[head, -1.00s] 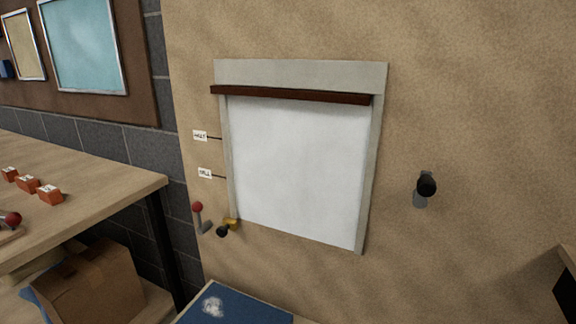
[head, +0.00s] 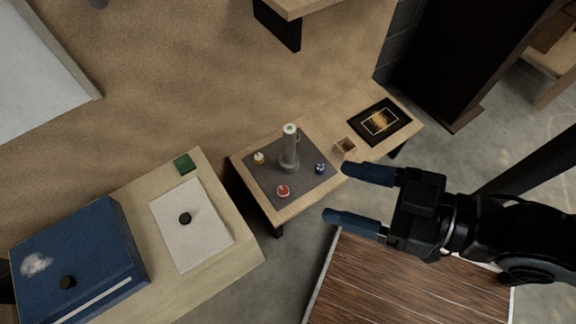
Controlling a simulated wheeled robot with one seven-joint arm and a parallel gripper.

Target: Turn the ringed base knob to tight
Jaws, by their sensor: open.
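A dark grey panel (head: 264,182) lies on a small wooden table. A grey upright cylinder (head: 290,150) with a pale greenish top stands on it. Around the cylinder are a yellow-and-white knob (head: 258,158) at its left, a red knob (head: 283,191) at the near side and a blue knob (head: 320,169) at the right. They are too small to tell which one is ringed, or how any is turned. My gripper (head: 336,192) is open and empty, with blue fingertips pointing left. In the picture it is just right of the panel, apart from the knobs.
A small wooden box (head: 345,146) and a black framed picture (head: 380,121) share the table. To the left, another table holds a blue case (head: 80,262), a white plate (head: 190,225) with a black knob and a green block (head: 185,163). A dark brown wooden surface (head: 400,285) lies below my gripper.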

